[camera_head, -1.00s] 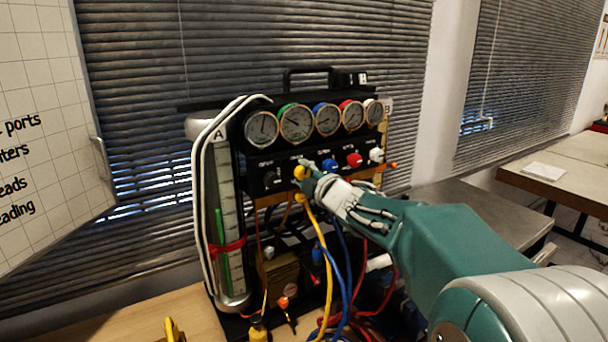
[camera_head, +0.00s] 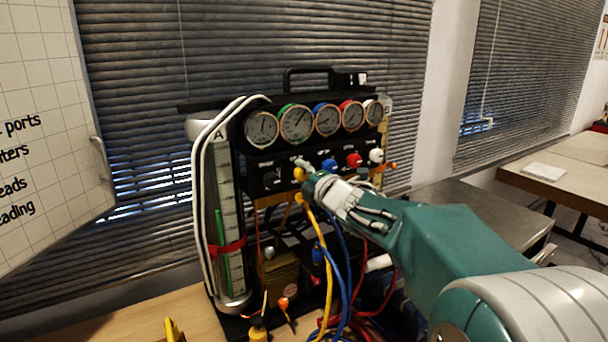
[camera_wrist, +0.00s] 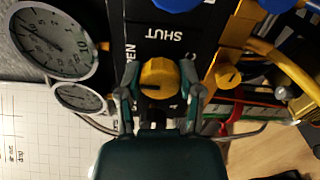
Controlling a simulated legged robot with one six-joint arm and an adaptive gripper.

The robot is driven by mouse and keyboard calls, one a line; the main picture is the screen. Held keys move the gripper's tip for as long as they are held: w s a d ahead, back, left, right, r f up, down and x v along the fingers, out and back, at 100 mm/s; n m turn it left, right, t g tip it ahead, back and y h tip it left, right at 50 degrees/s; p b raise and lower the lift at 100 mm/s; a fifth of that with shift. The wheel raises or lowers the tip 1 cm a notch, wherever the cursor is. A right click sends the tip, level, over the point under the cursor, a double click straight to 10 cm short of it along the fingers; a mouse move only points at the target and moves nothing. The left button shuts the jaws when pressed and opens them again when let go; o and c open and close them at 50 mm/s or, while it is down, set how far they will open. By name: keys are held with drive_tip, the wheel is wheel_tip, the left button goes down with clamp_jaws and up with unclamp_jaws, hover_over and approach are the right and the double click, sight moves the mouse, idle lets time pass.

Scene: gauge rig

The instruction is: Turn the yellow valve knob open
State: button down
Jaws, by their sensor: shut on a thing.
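The yellow valve knob (camera_head: 299,174) is on the black front panel (camera_head: 258,163) of the gauge rig, below the row of gauges. It also shows in the wrist view (camera_wrist: 159,78), between my two fingers. My gripper (camera_head: 306,169) reaches in from the right and is shut on the knob, one finger on each side. In the wrist view my gripper (camera_wrist: 160,92) partly covers the panel lettering; "SHUT" and part of "OPEN" can be read. The green-rimmed gauge (camera_head: 296,124) stands above the knob.
Blue (camera_head: 329,165), red (camera_head: 354,160) and white (camera_head: 376,155) knobs sit to the right on the panel. Yellow, blue and red hoses hang below. A clear column (camera_head: 222,205) stands at the left. A whiteboard (camera_head: 45,120) is further left.

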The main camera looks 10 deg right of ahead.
drive_tip(key=shift+f, duration=0.3)
drive_tip(key=shift+c, duration=1.5)
unclamp_jaws()
drive_tip(key=shift+a, duration=0.1)
drive_tip(key=shift+o, duration=0.2)
drive_tip(key=shift+a, duration=0.1)
drive_tip(key=shift+r, duration=0.15)
drive_tip(key=v, duration=1.2)
